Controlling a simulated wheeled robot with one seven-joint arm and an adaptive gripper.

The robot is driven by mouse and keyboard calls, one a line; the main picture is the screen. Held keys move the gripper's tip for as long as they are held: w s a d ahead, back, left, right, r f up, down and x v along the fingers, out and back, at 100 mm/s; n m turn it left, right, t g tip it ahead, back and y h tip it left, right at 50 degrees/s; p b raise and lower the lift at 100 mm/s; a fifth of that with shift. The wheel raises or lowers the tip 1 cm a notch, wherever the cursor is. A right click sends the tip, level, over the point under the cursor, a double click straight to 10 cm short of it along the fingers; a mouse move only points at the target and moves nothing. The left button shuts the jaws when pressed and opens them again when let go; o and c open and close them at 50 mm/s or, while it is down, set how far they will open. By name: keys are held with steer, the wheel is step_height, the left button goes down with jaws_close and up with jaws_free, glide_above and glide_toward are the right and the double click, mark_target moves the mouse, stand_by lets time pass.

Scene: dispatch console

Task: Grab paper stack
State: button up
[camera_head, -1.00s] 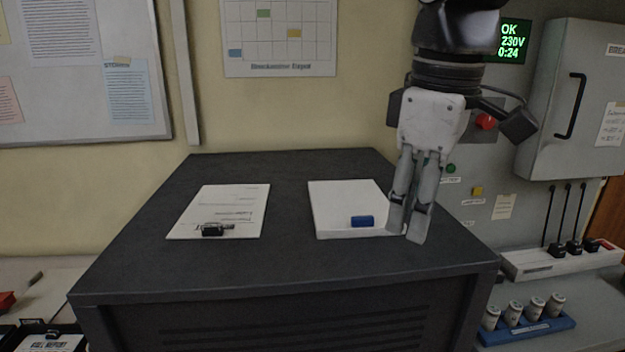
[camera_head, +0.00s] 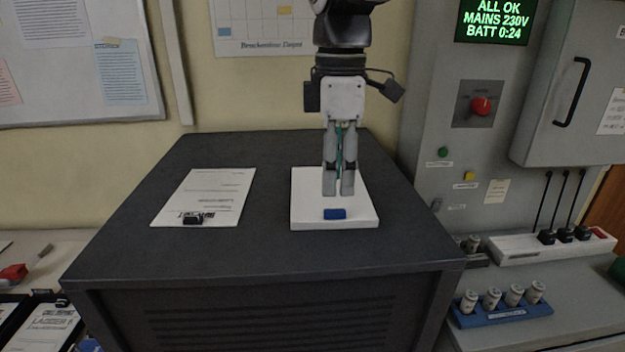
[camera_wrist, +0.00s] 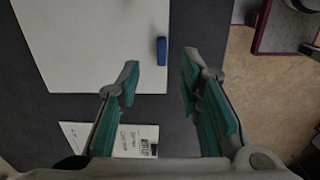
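The paper stack (camera_head: 306,203) is a thick white block lying flat on the dark cabinet top, with a small blue block (camera_head: 335,214) on its front edge. In the wrist view the stack (camera_wrist: 95,40) fills the upper left, and the blue block (camera_wrist: 161,52) lies at its right edge. My gripper (camera_head: 338,192) points down over the stack in the head view. In the wrist view my gripper (camera_wrist: 160,76) is open and empty. One fingertip overlaps the stack and the other the dark top beyond its edge. Its height above the stack is hard to tell.
A clipboard (camera_head: 212,190) with a printed sheet and black clip lies left of the stack on the cabinet top (camera_head: 270,245). A grey panel with a red knob (camera_head: 481,106) stands right. A blue holder (camera_head: 503,315) with several cylinders sits lower right. Bare cabinet surface surrounds the stack.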

mark_target(335, 210)
steer(key=shift+s+f+p, duration=0.15)
steer(key=shift+f+p, duration=0.65)
steer(key=shift+f, duration=2.05)
jaws_close()
